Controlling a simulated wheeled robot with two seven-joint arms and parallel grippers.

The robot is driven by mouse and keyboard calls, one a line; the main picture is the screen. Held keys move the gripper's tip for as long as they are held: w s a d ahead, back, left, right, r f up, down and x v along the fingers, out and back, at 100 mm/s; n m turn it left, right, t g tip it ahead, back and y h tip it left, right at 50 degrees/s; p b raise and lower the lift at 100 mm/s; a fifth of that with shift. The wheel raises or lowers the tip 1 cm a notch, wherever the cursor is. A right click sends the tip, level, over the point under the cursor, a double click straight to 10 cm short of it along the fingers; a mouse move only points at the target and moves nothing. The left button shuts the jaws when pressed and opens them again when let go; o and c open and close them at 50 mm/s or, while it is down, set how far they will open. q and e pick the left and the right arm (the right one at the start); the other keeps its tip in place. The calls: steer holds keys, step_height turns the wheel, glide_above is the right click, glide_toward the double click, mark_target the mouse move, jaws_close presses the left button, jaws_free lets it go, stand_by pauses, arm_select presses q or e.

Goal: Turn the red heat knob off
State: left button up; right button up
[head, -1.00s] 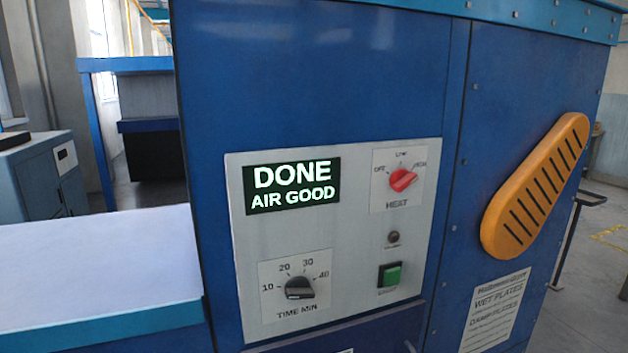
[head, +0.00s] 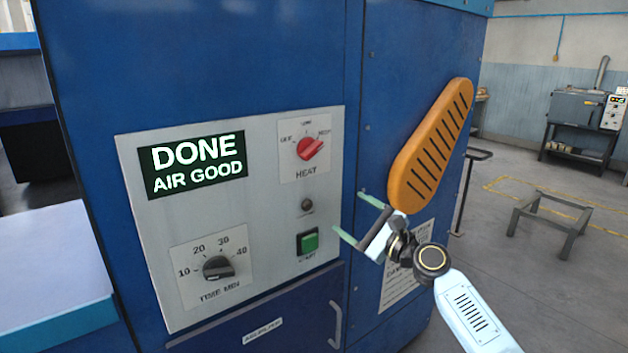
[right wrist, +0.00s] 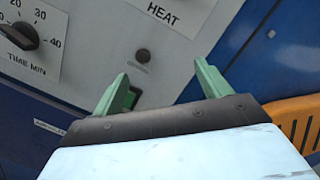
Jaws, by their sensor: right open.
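The red heat knob (head: 310,148) sits on a white plate in the upper right of the panel, above the word HEAT. Its pointer is turned toward the right-hand marks, away from OFF. My right gripper (head: 357,217) is open and empty, below and to the right of the knob, near the green start button. In the right wrist view my right gripper's green fingers (right wrist: 160,88) are spread apart in front of the panel. There the HEAT label (right wrist: 164,14) shows at the top, and the knob itself is out of view. My left gripper is not in view.
The grey panel (head: 150,225) also carries a lit screen reading DONE AIR GOOD (head: 196,165), a black time knob (head: 218,268) and a green button (head: 307,241). An orange slotted cover (head: 432,145) juts out right of the panel. A metal handle (head: 335,325) is below.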

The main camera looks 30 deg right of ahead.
steer(key=m+t+y, duration=0.1)
steer(key=t+y, duration=0.1)
glide_toward(316, 152)
steer(key=s, duration=0.2)
steer(key=x, duration=0.4)
steer(key=p+x, duration=0.1)
steer(key=x, duration=0.7)
steer(key=shift+w+d+f+p, duration=0.1)
steer(key=shift+w+f+p, duration=0.2)
steer(key=shift+p, duration=0.05)
steer(key=shift+c, duration=0.2)
steer(key=c, duration=0.9)
